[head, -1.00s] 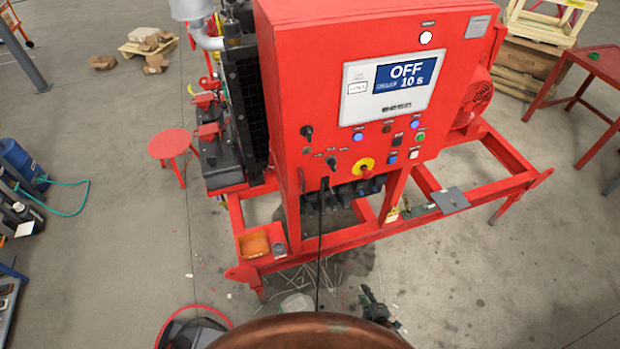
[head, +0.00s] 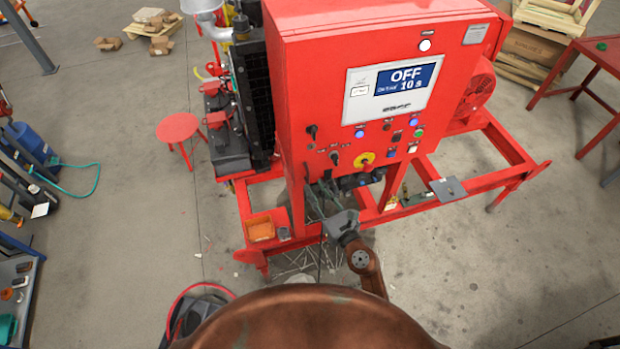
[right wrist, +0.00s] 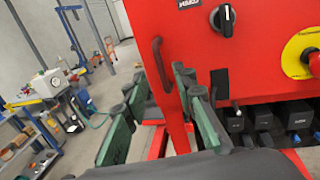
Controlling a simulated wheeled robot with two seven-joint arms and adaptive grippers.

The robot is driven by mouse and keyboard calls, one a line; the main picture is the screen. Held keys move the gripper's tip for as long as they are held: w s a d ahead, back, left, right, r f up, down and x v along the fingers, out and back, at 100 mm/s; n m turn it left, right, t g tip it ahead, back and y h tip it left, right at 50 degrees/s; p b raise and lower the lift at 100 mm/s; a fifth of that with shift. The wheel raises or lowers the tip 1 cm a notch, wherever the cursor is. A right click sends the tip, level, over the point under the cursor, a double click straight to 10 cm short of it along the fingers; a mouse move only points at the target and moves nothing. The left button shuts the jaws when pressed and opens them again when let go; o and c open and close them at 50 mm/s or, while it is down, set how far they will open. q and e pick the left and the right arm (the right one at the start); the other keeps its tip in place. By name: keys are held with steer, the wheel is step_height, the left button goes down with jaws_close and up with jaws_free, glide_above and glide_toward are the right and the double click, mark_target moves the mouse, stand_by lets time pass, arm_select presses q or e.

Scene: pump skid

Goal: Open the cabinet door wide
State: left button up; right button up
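The red cabinet (head: 320,80) stands upright on the skid, with a display reading OFF on its front. Its door looks shut. A dark red bar handle (right wrist: 160,64) is at the left edge of the front in the right wrist view. My right gripper (head: 321,194) is below the cabinet's lower left corner in the head view. In the right wrist view, its green fingers (right wrist: 160,92) are apart and empty, with the handle beyond them. My left gripper is not in view.
The red skid frame (head: 470,190) runs under and right of the cabinet. A round red stool (head: 178,128) stands at left. Black connectors (right wrist: 262,119) line the cabinet's underside.

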mark_target(308, 177)
steer(key=shift+x, duration=2.35)
jaws_close()
